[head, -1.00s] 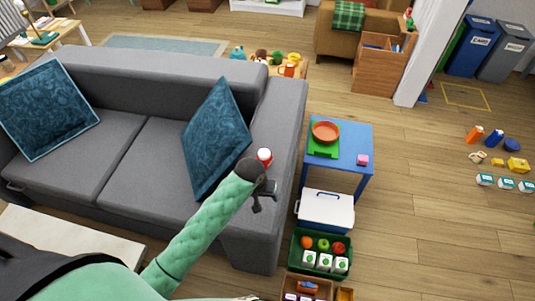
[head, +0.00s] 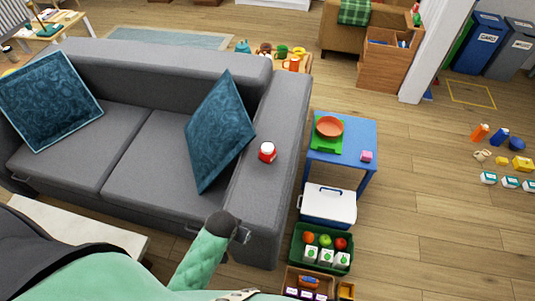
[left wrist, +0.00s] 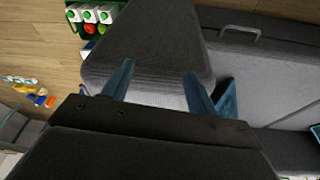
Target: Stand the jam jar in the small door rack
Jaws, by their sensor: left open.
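The jam jar, red with a white lid (head: 267,152), stands upright on the grey sofa's right armrest (head: 262,195), beside a teal cushion. My left gripper (head: 243,236) is nearer the front end of that armrest, clear of the jar and empty. In the left wrist view, its two bluish fingers (left wrist: 157,80) are spread apart over grey sofa upholstery, and I cannot make out the jar there. My right gripper is not in view. I cannot identify a small door rack in either view.
Right of the sofa stand a blue table (head: 361,138) with a red-orange bowl, a white cooler box (head: 328,206) and a green crate (head: 320,262) of fruit and cartons. Several small items lie on the floor at far right. Wooden floor between is clear.

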